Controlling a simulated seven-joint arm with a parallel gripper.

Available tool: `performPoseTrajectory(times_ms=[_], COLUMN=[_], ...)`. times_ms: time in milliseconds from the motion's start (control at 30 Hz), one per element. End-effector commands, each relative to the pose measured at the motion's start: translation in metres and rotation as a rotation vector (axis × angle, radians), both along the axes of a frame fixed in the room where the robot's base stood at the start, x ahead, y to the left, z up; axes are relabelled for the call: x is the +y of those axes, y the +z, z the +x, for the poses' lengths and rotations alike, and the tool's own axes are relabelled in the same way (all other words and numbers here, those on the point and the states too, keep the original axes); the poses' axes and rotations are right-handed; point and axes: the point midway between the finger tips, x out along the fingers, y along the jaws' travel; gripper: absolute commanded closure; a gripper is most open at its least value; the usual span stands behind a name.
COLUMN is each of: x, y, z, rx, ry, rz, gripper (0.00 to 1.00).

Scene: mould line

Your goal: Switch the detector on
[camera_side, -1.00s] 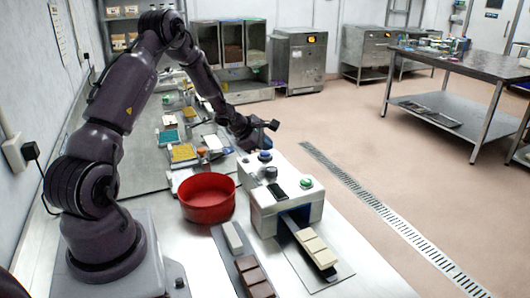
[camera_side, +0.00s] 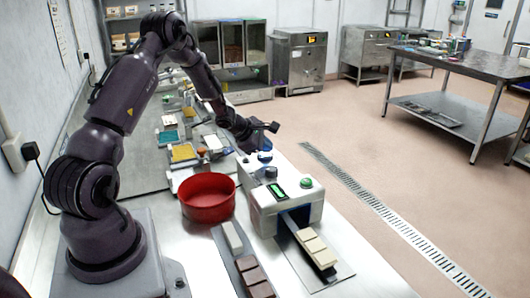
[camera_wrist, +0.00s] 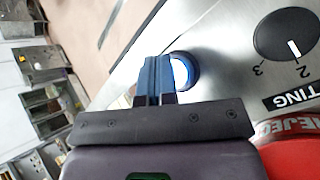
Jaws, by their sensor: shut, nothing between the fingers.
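The detector (camera_side: 258,212) is a white box with a tunnel, standing on the steel bench. Its small display (camera_side: 277,191) is lit green. On its top are a green button (camera_side: 306,183), a dark knob (camera_side: 271,172) and a blue button (camera_side: 265,157) at the far end. My gripper (camera_side: 253,147) is beside the blue button. In the wrist view my shut, empty fingers (camera_wrist: 155,78) are right next to the blue button (camera_wrist: 181,72), which glows; I cannot tell whether they touch it. The numbered knob (camera_wrist: 288,35) shows there too.
A red bowl (camera_side: 208,203) stands left of the detector; a red part with lettering (camera_wrist: 288,155) shows in the wrist view. A strip with pale bars (camera_side: 315,250) leaves the tunnel. A tray with brown pieces (camera_side: 252,275) lies beside it. Several moulds lie farther back.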

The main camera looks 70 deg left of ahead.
Motion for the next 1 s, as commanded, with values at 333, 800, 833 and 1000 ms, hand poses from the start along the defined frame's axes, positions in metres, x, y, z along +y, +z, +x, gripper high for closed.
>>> performPoseTrajectory(times_ms=[333, 800, 833, 1000], x=[0.000, 0.000, 0.000, 0.000], y=[0.006, 0.043, 0.046, 0.061], z=[-0.001, -0.001, -0.001, 0.000], rx=[0.001, 0.000, -0.001, -0.001], ry=[0.001, 0.000, 0.002, 0.000], rz=[-0.001, 0.003, 0.002, 0.001], gripper=[1.00, 1.00, 1.00, 1.00])
